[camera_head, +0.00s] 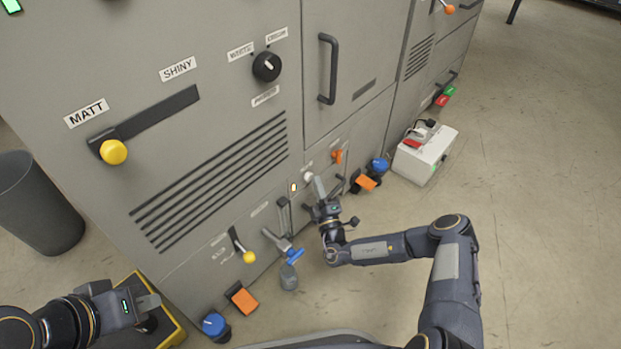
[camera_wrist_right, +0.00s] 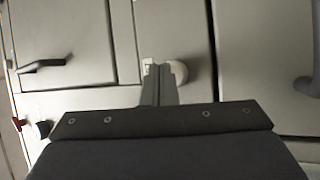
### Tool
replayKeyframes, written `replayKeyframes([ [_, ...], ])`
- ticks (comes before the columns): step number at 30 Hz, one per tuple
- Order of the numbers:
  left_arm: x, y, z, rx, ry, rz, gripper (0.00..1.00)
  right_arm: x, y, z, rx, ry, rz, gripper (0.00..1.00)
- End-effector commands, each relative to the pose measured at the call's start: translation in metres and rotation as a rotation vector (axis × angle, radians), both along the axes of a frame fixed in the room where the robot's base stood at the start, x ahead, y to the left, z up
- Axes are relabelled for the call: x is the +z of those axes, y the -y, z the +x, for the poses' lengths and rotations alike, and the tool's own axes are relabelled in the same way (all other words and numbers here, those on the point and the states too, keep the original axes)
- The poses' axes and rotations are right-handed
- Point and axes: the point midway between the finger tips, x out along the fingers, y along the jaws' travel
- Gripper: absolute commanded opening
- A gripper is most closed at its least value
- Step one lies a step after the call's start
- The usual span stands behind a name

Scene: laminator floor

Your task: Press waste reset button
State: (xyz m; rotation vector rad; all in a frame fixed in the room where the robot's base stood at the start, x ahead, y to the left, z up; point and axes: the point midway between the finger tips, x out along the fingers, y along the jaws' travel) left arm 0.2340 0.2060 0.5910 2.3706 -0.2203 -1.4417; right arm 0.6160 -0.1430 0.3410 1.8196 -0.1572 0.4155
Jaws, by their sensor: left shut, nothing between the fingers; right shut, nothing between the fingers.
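A round white button (camera_head: 308,176) sits low on the grey machine's front, with a small label above it that is too small to read. It also shows in the right wrist view as a pale round knob (camera_wrist_right: 176,72), partly hidden behind the fingertips. My right gripper (camera_head: 318,183) is shut and empty, its tips at or very close to the button; I cannot tell whether they touch it. In the right wrist view the shut fingers (camera_wrist_right: 160,82) overlap the knob's left side. My left gripper (camera_head: 150,302) is shut and empty at the lower left, away from the button.
The grey machine (camera_head: 225,90) carries a yellow MATT/SHINY knob (camera_head: 113,152), a black dial (camera_head: 266,66) and a yellow lever (camera_head: 248,257).

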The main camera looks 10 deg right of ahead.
Motion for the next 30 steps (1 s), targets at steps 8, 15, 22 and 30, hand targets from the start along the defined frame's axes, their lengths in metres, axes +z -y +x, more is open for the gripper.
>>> replayKeyframes([
  [8,-0.0016,0.0,0.0,0.0,0.0,0.0,0.0,-0.0002,-0.0018,0.0025,0.0,0.0,0.0,0.0],
  [15,-0.0028,0.0,0.0,0.0,0.0,0.0,0.0,-0.0003,-0.0037,0.0047,0.0,0.0,0.0,0.0],
  [22,-0.004,0.0,0.0,0.0,0.0,0.0,0.0,-0.0003,-0.0054,0.0069,0.0,0.0,0.0,0.0],
  [30,-0.0046,0.0,0.0,0.0,0.0,0.0,0.0,0.0002,-0.0066,0.0085,0.0,0.0,0.0,0.0],
])
